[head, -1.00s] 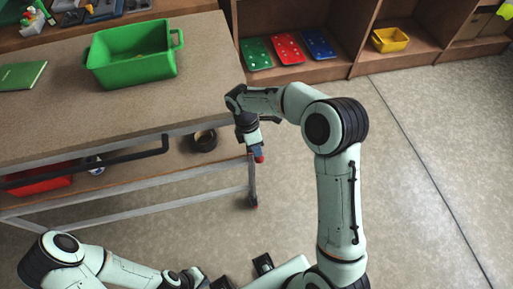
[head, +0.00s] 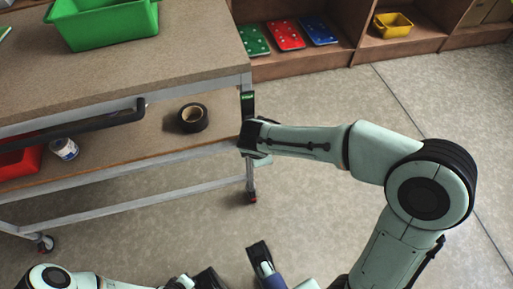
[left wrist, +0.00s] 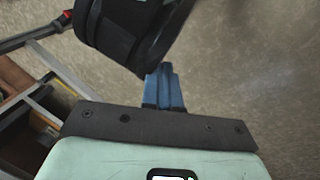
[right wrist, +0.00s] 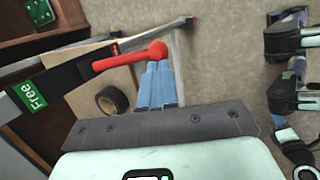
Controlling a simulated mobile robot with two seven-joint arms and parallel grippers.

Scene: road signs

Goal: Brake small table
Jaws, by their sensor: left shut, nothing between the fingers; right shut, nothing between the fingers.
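The small table (head: 190,62) stands at the left in the head view, on a metal frame with casters. A green label reading "Free" (right wrist: 30,96) is on its end; it also shows in the head view (head: 247,97). A red lever with a round knob (right wrist: 130,57) sticks out beside the label in the right wrist view. My right gripper (right wrist: 157,72) is shut and empty, its blue fingertips close to the knob; I cannot tell whether they touch. In the head view my right wrist hides the lever. My left gripper (left wrist: 166,72) is shut and empty, away from the lever.
A green bin (head: 105,25) stands on the tabletop. The lower shelf holds a black tape roll (head: 192,117), a white can (head: 64,148) and a red bin (head: 20,160). Wooden shelving (head: 350,45) stands at the back. The floor to the right is clear.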

